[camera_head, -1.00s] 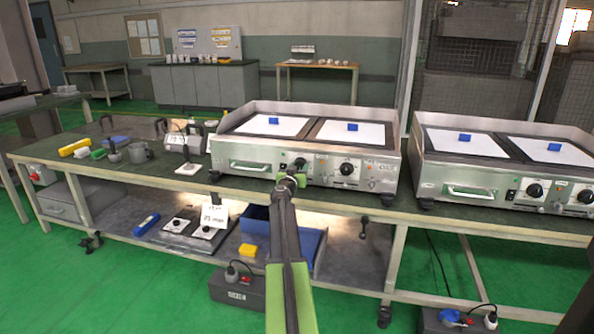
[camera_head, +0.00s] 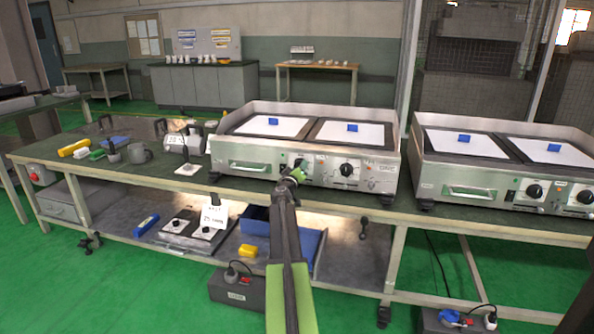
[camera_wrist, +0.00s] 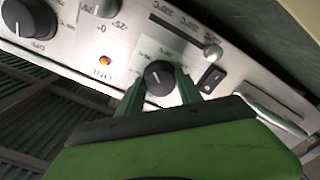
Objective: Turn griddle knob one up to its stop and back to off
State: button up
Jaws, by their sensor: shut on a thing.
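The left griddle (camera_head: 228,150) stands on the bench with two black knobs on its front panel. My gripper (camera_head: 294,175) is at the left of these knobs, which it partly hides. In the wrist view this black knob (camera_wrist: 159,77) sits between the two green fingers of my gripper (camera_wrist: 160,88), which are shut on its sides. A short white pointer line shows on its face. An orange lamp (camera_wrist: 104,62) is bright beside it. The right knob (camera_head: 347,169) is free and also shows in the wrist view (camera_wrist: 27,18).
A small black switch (camera_wrist: 211,78) and a bar handle (camera_wrist: 265,110) lie near the gripped knob. A second griddle (camera_head: 428,170) stands to the right. Mugs and a scale-like device (camera_head: 183,143) are on the bench left. A lower shelf holds a blue bin (camera_head: 256,219).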

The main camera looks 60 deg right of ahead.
jog(key=n, duration=0.4)
jog(key=s+n, duration=0.1)
jog(key=n, duration=0.1)
jog(key=shift+d, duration=0.3)
jog(key=n, duration=0.6)
jog(key=shift+r+n, duration=0.1)
jog(key=shift+n, duration=0.2)
jog(key=n, duration=0.6)
jog(key=shift+w+a, duration=0.1)
jog(key=n, duration=0.6)
jog(key=shift+n, duration=0.3)
jog(key=o, duration=1.4)
jog(key=shift+w, duration=0.15)
jog(key=shift+a, duration=0.15)
